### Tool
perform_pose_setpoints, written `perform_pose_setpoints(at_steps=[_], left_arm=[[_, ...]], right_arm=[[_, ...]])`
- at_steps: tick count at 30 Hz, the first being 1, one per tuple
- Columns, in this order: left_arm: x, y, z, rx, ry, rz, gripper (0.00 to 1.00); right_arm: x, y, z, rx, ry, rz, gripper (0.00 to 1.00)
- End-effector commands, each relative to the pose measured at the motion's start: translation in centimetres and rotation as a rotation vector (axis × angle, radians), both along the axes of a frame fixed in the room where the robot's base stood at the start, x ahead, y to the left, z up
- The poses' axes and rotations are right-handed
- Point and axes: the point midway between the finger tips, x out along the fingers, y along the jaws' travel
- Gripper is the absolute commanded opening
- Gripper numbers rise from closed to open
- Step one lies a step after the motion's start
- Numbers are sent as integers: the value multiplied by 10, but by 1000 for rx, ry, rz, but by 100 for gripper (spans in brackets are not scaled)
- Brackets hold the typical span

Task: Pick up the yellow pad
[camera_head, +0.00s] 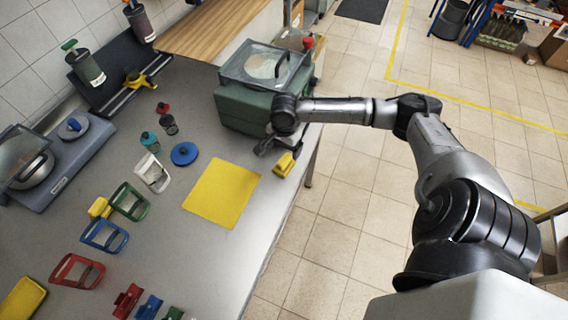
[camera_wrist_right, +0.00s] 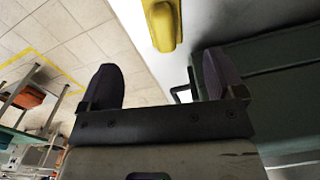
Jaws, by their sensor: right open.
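A small yellow block-shaped piece (camera_head: 286,162) lies on the grey table near its right edge. It also shows at the top of the right wrist view (camera_wrist_right: 163,24), ahead of the fingertips and apart from them. A flat yellow square (camera_head: 222,194) lies on the table to its lower left. I cannot tell for certain which of these the task calls the yellow pad. My right gripper (camera_head: 266,147) is beside the small yellow piece, close to the green case. In the right wrist view its two dark fingers (camera_wrist_right: 158,75) are spread with nothing between them. My left gripper is not in view.
The green case (camera_head: 243,108) with a clear-lidded top stands just behind my right gripper. A blue disc (camera_head: 184,153), a white frame (camera_head: 153,173) and coloured frames stand to the left. Another yellow piece (camera_head: 100,208) lies among them. The table edge drops to tiled floor on the right.

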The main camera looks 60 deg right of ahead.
Motion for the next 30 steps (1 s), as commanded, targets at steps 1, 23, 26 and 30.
perform_pose_setpoints(at_steps=[1, 23, 26, 30], left_arm=[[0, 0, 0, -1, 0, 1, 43], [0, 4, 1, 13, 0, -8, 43], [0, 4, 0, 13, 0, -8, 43], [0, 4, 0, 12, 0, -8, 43]], right_arm=[[0, 0, -10, 0, 3, 0, 88], [4, -2, -85, 0, 1, 2, 88], [4, -2, -97, -1, 2, 4, 88], [4, -2, -106, -2, 0, 4, 88]])
